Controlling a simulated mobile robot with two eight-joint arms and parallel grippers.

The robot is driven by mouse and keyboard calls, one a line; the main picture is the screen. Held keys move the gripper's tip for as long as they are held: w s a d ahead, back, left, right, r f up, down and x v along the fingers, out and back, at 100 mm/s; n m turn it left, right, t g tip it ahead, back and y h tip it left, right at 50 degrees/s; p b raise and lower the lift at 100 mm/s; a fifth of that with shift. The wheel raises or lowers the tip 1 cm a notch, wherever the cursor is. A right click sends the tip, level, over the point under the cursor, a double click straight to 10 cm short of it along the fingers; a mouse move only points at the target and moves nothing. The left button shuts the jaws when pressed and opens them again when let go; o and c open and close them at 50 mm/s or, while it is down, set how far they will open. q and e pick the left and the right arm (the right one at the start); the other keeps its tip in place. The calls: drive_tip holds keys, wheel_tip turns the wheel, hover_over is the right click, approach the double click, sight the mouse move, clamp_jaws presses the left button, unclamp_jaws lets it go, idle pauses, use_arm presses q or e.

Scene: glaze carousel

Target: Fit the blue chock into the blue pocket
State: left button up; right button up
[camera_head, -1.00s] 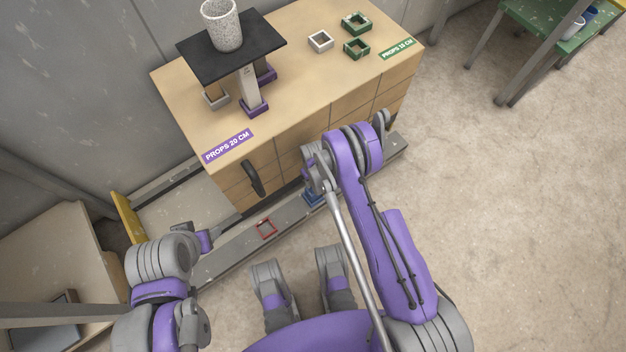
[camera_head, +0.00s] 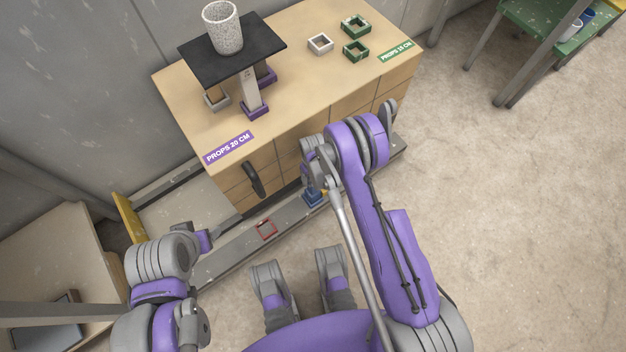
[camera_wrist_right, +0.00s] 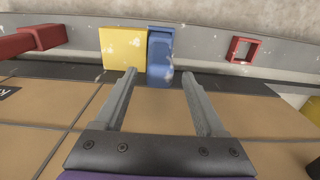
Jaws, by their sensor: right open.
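The blue chock (camera_wrist_right: 160,58) shows in the right wrist view beside a yellow block (camera_wrist_right: 124,48), on the grey rail. In the head view a blue piece (camera_head: 313,197) shows on the rail below my right wrist. My right gripper (camera_wrist_right: 160,75) is open and empty. Its fingertips point toward the blue chock, which lies beyond them, between their lines. I cannot make out a separate blue pocket. My left gripper (camera_head: 200,239) is low at the left of the head view, away from the blue piece; its jaws are unclear.
The grey rail (camera_head: 235,252) runs along the front of a wooden cabinet (camera_head: 300,80). A red square frame (camera_head: 265,229) lies on it. Red blocks (camera_wrist_right: 40,38) stand left of the yellow one. A black handle (camera_head: 253,180) juts from the cabinet front.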

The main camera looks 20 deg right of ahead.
wheel_tip(320, 180, up, 7)
drive_tip(key=shift+r+p, duration=0.15)
drive_tip(key=shift+p, duration=0.35)
drive_tip(key=s+d+r+m+t, duration=0.1)
drive_tip(key=s+r, duration=0.2)
drive_tip(key=r, duration=0.8)
drive_tip(key=s+d+r+m+t, duration=0.1)
drive_tip(key=s+d+r, duration=0.1)
drive_tip(key=r, duration=0.9)
drive_tip(key=s+d+r+m+t, duration=0.1)
drive_tip(key=s+r, duration=0.4)
drive_tip(key=s, duration=0.3)
drive_tip(key=s+r+m+t, duration=0.1)
drive_tip(key=s+r, duration=0.3)
drive_tip(key=s, duration=0.5)
drive_tip(key=shift+s+d+r+t, duration=0.2)
drive_tip(key=shift+d+r+t, duration=0.1)
drive_tip(key=shift+d+r, duration=0.1)
